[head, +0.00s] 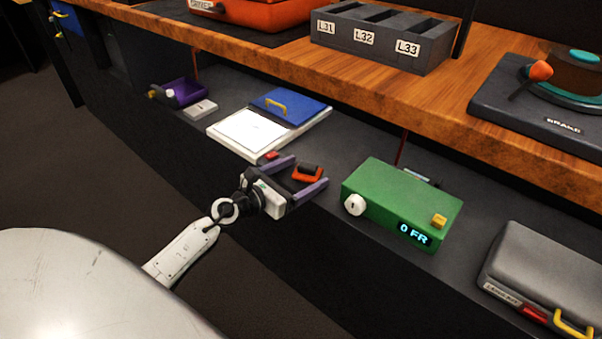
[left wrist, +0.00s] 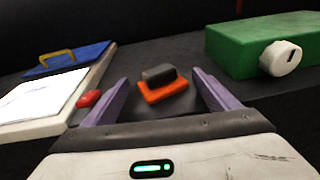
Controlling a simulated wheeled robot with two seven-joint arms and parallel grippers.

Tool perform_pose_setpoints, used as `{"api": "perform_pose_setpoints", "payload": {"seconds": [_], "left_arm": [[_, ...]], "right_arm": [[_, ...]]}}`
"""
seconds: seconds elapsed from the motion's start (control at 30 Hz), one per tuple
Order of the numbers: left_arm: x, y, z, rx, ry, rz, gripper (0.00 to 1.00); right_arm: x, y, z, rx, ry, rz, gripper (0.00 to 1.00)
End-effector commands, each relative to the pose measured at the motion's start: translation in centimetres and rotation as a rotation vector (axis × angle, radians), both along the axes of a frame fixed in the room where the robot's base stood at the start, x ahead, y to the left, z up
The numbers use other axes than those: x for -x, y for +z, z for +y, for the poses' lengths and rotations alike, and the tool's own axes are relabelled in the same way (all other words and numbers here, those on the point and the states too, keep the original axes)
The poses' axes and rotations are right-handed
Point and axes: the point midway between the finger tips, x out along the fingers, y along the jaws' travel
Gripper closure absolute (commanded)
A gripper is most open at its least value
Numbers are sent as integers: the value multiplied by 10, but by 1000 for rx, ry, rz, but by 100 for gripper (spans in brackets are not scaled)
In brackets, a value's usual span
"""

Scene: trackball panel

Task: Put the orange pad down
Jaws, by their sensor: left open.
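The orange pad (head: 307,174) has a dark grey grip on top. In the left wrist view the orange pad (left wrist: 163,91) rests flat on the dark shelf (left wrist: 190,56), between and beyond my left gripper's purple fingers. My left gripper (head: 304,174) is open, with its fingers spread on either side of the pad. In the left wrist view a gap shows between the pad and each finger of the left gripper (left wrist: 160,88). My right gripper is not in view.
A green box (head: 400,205) with a white knob stands right of the pad. A white board (head: 252,131) with a blue lidded part (head: 291,106) lies to the left, a small red block (left wrist: 89,98) at its edge. A wooden shelf (head: 430,95) overhangs behind.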

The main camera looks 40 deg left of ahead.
Motion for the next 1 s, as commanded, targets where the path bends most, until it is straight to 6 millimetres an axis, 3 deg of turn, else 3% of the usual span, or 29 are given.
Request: {"api": "perform_pose_setpoints", "payload": {"seconds": [0.07,0.23,0.7,1.0], "left_arm": [[2,-6,-7,2,-15,15,14],[2,10,-7,3,-14,14,14],[94,24,10,0,-9,10,14],[117,31,14,1,-7,5,14]], "right_arm": [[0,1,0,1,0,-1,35],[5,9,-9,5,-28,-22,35],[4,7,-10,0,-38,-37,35],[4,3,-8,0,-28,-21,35]]}}
